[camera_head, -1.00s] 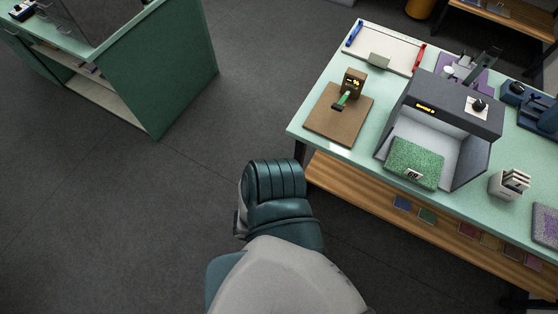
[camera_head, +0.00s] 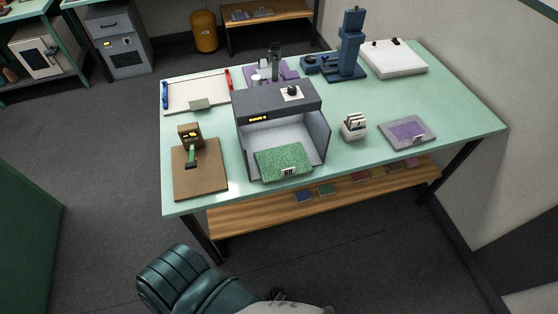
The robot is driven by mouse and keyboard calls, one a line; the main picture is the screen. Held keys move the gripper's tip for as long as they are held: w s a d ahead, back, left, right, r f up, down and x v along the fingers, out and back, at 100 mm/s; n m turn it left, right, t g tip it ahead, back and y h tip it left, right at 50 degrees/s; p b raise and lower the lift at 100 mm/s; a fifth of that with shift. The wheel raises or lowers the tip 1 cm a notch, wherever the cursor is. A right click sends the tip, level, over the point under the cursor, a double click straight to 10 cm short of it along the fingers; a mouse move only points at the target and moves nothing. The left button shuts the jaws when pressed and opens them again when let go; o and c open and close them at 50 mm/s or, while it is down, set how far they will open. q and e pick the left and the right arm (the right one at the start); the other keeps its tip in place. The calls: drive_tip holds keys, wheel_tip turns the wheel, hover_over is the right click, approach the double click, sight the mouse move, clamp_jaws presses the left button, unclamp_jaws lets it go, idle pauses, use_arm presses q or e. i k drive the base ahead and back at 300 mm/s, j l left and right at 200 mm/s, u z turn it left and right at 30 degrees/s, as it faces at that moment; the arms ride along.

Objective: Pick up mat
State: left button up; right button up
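A green textured mat (camera_head: 284,161) with a white tag reading like "69" lies in the open front of a grey booth (camera_head: 277,103) on the mint-green table. Its front edge is near the table's front edge. A smaller purple mat (camera_head: 407,130) lies on a grey square base at the table's right side. Neither of my grippers shows in the head view. Only a teal and white part of my own body is at the bottom, short of the table.
The table (camera_head: 365,98) also holds a brown board with a small display device (camera_head: 190,137), a white cup of cards (camera_head: 354,126), a blue stand (camera_head: 349,50) and a white box (camera_head: 394,58). A wooden shelf (camera_head: 260,213) runs below. Floor in front is clear.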

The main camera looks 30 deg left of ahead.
sight(274, 165)
drive_tip(key=u, duration=1.35)
drive_tip(key=l, duration=0.3)
drive_tip(key=i+u, duration=0.05)
